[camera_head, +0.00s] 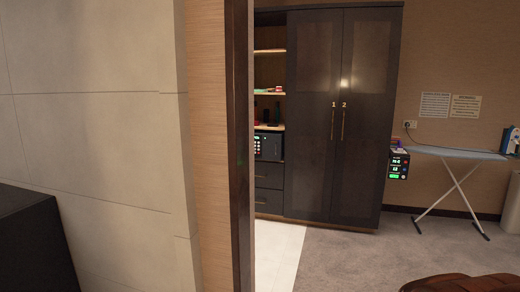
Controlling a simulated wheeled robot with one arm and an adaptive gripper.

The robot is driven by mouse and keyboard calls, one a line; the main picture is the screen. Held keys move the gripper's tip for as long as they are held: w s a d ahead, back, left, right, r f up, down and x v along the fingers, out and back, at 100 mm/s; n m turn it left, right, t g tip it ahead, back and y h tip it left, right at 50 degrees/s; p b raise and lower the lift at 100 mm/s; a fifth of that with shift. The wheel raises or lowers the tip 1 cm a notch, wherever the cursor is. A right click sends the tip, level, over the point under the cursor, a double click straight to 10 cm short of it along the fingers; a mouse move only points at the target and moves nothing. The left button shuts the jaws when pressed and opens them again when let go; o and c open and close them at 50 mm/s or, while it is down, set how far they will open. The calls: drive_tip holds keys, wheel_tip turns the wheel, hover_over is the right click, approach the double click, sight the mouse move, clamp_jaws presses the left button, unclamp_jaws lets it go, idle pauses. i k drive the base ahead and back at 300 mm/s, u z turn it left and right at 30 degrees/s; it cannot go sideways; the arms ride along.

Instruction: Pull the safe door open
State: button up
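The safe (272,147) is a small dark box with a lit keypad on its front. It sits in an open shelf section on the left side of a dark wardrobe, across the room. Its door appears shut, though the safe is small in view and its left edge is cut off by the door frame. My gripper is not in view.
A wall with a dark door frame (240,150) stands close on the left and partly blocks the shelves. Two wardrobe doors (341,150) are shut. An ironing board (455,152) stands at the right. A brown item (460,284) is at the bottom right. Carpet (355,260) between is clear.

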sight(271, 145)
drive_tip(key=k, duration=0.65)
drive_tip(key=z, duration=0.25)
drive_tip(key=i, duration=1.35)
drive_tip(key=z, duration=0.3)
drive_tip(key=i, duration=3.4)
drive_tip(key=u, duration=1.2)
drive_tip(key=i, duration=1.75)
drive_tip(key=u, duration=0.75)
drive_tip(key=i, duration=0.25)
drive_tip(key=u, duration=0.25)
